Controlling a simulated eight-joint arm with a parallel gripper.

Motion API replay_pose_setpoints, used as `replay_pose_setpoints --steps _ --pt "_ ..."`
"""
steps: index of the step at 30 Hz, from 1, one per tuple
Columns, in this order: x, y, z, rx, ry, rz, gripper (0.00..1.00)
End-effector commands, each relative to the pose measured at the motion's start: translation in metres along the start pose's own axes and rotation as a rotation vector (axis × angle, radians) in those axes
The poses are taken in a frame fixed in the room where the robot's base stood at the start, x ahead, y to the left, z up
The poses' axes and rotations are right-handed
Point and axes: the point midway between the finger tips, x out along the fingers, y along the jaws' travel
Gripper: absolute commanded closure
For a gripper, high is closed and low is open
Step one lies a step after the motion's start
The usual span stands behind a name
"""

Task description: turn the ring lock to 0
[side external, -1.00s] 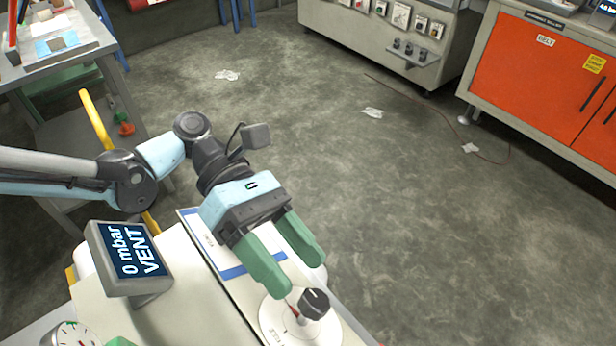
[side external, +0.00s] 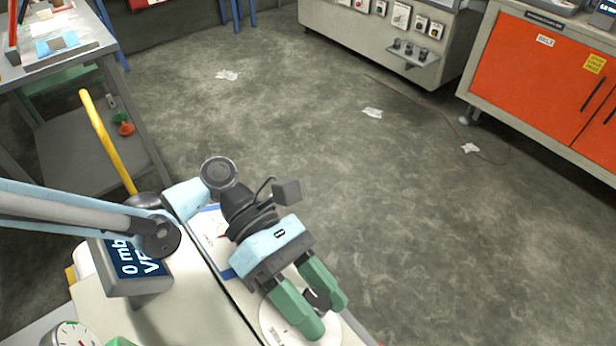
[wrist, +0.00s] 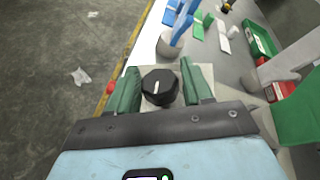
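The ring lock shows as a black knob (side external: 317,299) with a white pointer line, on a round white plate (side external: 350,338) with lettering too small to read. My gripper (side external: 322,310) is open and lowered over the knob, one finger on each side. It also shows in the wrist view (wrist: 161,86). The left finger looks very close to the knob and a small gap shows at the right; contact cannot be told. The 0 mark cannot be made out.
A dark display (side external: 130,262) stands on the pale housing, partly covered by my arm. A round gauge (side external: 72,335) is at the bottom left. A white sheet with a blue edge (side external: 212,235) lies behind my gripper. Open floor extends to the right.

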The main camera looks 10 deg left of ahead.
Motion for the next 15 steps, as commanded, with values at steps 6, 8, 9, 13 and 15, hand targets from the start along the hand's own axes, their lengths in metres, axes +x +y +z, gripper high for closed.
replay_pose_setpoints --steps 6,8,9,13,15 --pt "-0.0003 -0.0001 0.0001 0.0 0.0 0.0 0.84" --pt "-0.0003 -0.0002 0.0001 0.0 0.0 0.0 0.86" --pt "-0.0002 -0.0004 0.0002 -0.002 0.0 0.006 0.86" --pt "0.0003 -0.0008 0.0004 -0.019 0.001 0.063 0.86" --pt "0.0003 -0.0006 0.0003 -0.029 0.002 0.096 0.86"
